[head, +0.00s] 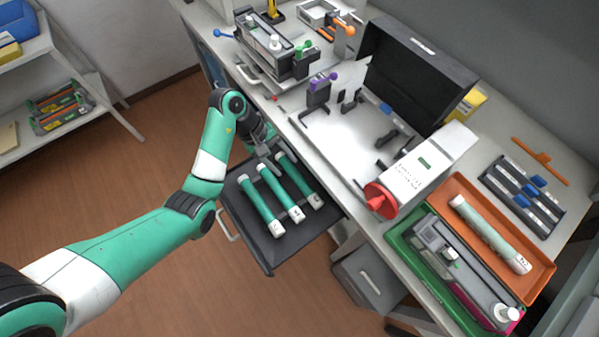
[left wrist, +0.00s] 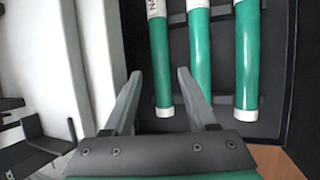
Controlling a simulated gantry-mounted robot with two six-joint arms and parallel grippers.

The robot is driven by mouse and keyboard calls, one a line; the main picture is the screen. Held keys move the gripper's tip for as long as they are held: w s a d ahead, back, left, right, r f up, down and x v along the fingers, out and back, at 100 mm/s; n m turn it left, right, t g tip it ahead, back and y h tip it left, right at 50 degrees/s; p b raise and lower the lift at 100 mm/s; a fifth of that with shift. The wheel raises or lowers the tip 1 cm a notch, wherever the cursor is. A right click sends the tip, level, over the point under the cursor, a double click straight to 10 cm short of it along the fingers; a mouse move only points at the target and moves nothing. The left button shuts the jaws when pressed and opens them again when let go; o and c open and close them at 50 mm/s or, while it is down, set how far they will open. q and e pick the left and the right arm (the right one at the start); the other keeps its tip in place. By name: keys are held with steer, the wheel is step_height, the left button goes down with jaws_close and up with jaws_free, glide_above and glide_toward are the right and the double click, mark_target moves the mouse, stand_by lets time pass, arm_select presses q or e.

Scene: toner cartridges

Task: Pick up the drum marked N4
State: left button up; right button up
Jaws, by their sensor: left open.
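Three green drums with white ends lie side by side in an open dark drawer (head: 268,256). The rightmost drum (head: 294,175) in the head view appears to be the leftmost one in the left wrist view (left wrist: 160,60). Its white end carries a label (left wrist: 155,8) starting with N; the second character is unclear. The middle drum (head: 274,186) and the left drum (head: 255,200) have labels too small to read. My left gripper (left wrist: 158,76) is open and empty, with its fingers on either side of the leftmost drum in the wrist view. Contact cannot be told. My right gripper is not in view.
The workbench edge and a white plate (head: 335,140) with dark brackets lie right of the drawer. A white device with a red knob (head: 380,200) stands there. An orange tray (head: 540,282) holds another drum (head: 490,234). A green tray (head: 405,243) holds a cartridge.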

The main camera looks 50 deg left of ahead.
mark_target(296, 177)
arm_select(q)
steer(key=x, duration=0.3)
steer(key=shift+b, duration=0.3)
steer(key=b+x, duration=0.2)
steer(key=x, duration=0.2)
steer(key=shift+f+b, duration=0.3)
steer(key=shift+b, duration=0.05)
steer(key=shift+d+f, duration=0.25)
steer(key=shift+w, duration=0.1)
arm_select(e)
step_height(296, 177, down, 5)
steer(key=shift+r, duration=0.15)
arm_select(q)
steer(key=shift+r, duration=0.1)
jaws_close()
